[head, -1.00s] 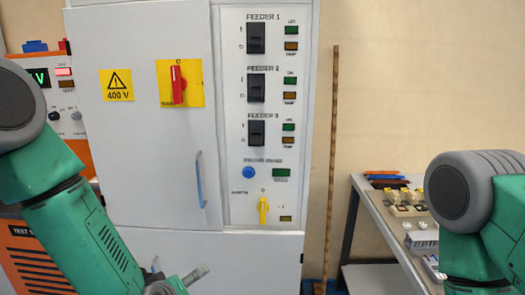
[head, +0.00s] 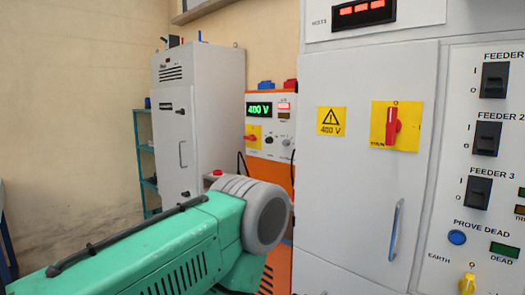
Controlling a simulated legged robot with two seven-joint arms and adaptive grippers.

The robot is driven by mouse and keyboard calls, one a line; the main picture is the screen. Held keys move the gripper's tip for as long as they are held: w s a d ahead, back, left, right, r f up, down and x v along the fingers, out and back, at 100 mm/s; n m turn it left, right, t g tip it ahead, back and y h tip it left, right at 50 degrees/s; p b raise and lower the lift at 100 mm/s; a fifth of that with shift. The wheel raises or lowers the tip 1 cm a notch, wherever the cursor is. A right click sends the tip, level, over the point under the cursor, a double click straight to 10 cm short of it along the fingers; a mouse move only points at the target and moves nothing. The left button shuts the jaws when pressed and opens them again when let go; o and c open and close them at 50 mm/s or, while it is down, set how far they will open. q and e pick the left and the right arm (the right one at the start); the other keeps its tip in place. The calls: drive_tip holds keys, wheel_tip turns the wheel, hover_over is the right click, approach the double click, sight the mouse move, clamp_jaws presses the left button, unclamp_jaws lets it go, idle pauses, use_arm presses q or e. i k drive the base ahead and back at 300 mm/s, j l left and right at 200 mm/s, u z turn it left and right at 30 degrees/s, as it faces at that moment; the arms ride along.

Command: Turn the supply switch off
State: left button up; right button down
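A red rotary switch handle (head: 391,127) stands upright on a yellow plate (head: 410,112) on the grey cabinet door; the small lettering around it is hard to read. An orange-framed supply unit (head: 294,92) stands left of that cabinet. Its green display (head: 259,109) reads 400 V. A smaller yellow plate (head: 252,137) with a red part sits below the display. I cannot tell for sure which of the two is the supply switch. My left arm crosses the lower left and hides the unit's lower part. Neither of my grippers is in view.
The grey cabinet door has a blue handle (head: 395,230). Black feeder switches (head: 487,139), a blue button (head: 457,237) and a yellow earth knob (head: 467,284) are at right. A tall grey cabinet (head: 216,110) and a teal shelf (head: 147,160) stand behind at left.

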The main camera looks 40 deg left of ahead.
sight(252, 137)
drive_tip(key=u, duration=1.25)
drive_tip(key=i+j+z, duration=0.1)
drive_tip(key=z, duration=0.35)
drive_tip(key=i+j+z, duration=0.15)
drive_tip(key=z, duration=0.25)
drive_tip(key=i+j+z, duration=0.1)
drive_tip(key=z, duration=0.35)
drive_tip(key=j, duration=0.1)
